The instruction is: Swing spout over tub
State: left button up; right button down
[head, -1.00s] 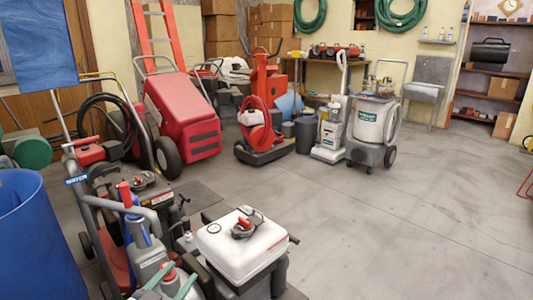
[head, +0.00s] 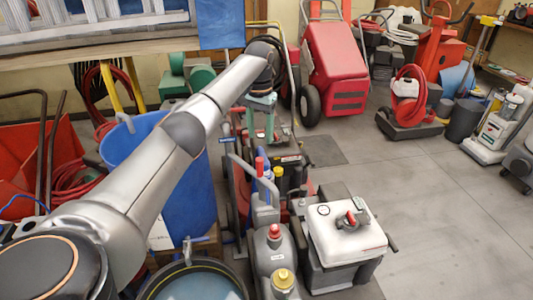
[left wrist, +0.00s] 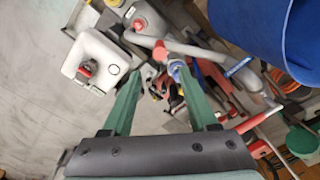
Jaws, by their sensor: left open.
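A grey bent pipe (head: 265,214) with a blue label stands beside the blue barrel; it may be the spout, but I cannot tell for certain. In the left wrist view the grey pipe (left wrist: 205,53) crosses beyond the fingertips. A round dark-rimmed tub (head: 150,290) with blue inside shows at the bottom of the head view, partly cut off. My left gripper (head: 261,136) is open, its green fingers pointing down above the machines and behind the pipe. In the left wrist view the left gripper (left wrist: 157,72) has nothing visibly held between its fingers. My right gripper is out of view.
A tall blue barrel (head: 185,200) stands under my left arm. A white-topped machine (head: 345,234) and a grey bottle with a red cap (head: 273,254) crowd the pipe. A red machine (head: 338,70) is behind. Open floor (head: 440,220) lies to the right.

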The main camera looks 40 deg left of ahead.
aim_at(260, 164)
pick_arm(q)
jog(key=shift+s+a+r, duration=0.1)
jog(key=shift+s+r, duration=0.1)
jog(key=shift+r, duration=0.15)
jog(key=shift+f, duration=0.35)
notch_tip(260, 164, down, 12)
jog(key=shift+r+b, duration=0.1)
jog(key=shift+b, duration=0.65)
jog(key=shift+c, duration=0.2)
grip_shut()
